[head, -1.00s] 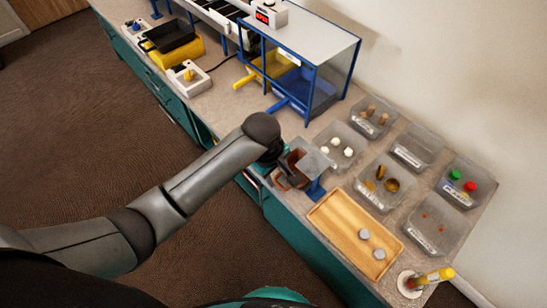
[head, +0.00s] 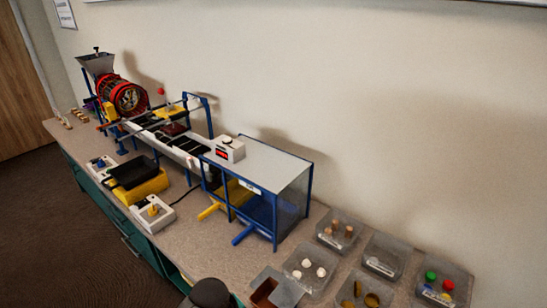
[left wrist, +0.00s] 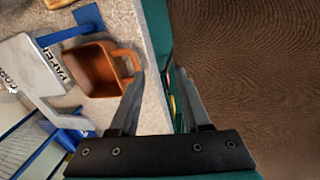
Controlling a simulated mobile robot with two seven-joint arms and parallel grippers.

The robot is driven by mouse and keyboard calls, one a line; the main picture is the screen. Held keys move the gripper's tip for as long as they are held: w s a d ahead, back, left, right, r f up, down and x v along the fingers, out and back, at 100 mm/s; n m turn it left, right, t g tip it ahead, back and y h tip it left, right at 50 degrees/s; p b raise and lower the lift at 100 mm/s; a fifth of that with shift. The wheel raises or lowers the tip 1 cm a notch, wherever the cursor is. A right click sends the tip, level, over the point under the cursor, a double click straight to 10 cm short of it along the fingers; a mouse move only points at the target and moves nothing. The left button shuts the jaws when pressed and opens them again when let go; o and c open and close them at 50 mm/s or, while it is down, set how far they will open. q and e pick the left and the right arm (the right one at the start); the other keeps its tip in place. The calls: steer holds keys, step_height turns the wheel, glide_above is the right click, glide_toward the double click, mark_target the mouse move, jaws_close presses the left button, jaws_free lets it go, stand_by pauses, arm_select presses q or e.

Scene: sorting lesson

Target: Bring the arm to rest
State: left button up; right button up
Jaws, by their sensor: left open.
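My left gripper (left wrist: 160,73) is open and empty in the left wrist view, over the counter's front edge. A brown cup with a handle (left wrist: 88,72) sits on the counter left of the fingers. Its handle is close to the left fingertip; I cannot tell if they touch. Nothing shows between the fingers. In the head view only a dark rounded part of my left arm shows at the bottom, and the gripper is out of frame. The brown cup (head: 264,291) is partly cut off there. My right gripper is in neither view.
Clear bins (head: 311,268) with small items stand at the right. A blue-framed box (head: 291,190), a conveyor and a red drum (head: 122,96) run along the wall. A yellow block with a black tray (head: 133,172) and control boxes are on the left. Floor is open at the left.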

arm_select(q)
steer(key=s+a+f+m+y+b, duration=0.1)
steer(key=s+a+f+m, duration=0.25)
steer(key=s+f, duration=0.5)
steer(key=s+a+f+m+b, duration=0.15)
steer(key=s+a+f, duration=0.35)
steer(key=f, duration=0.6)
steer(key=s+f+m, duration=0.3)
steer(key=s+f, duration=0.1)
steer(key=s, duration=0.6)
steer(key=s+a+f+m+g, duration=0.1)
steer(key=s+f+m, duration=0.2)
steer(key=s, duration=0.6)
steer(key=shift+s+a+f, duration=0.25)
steer(key=shift+s+f, duration=0.15)
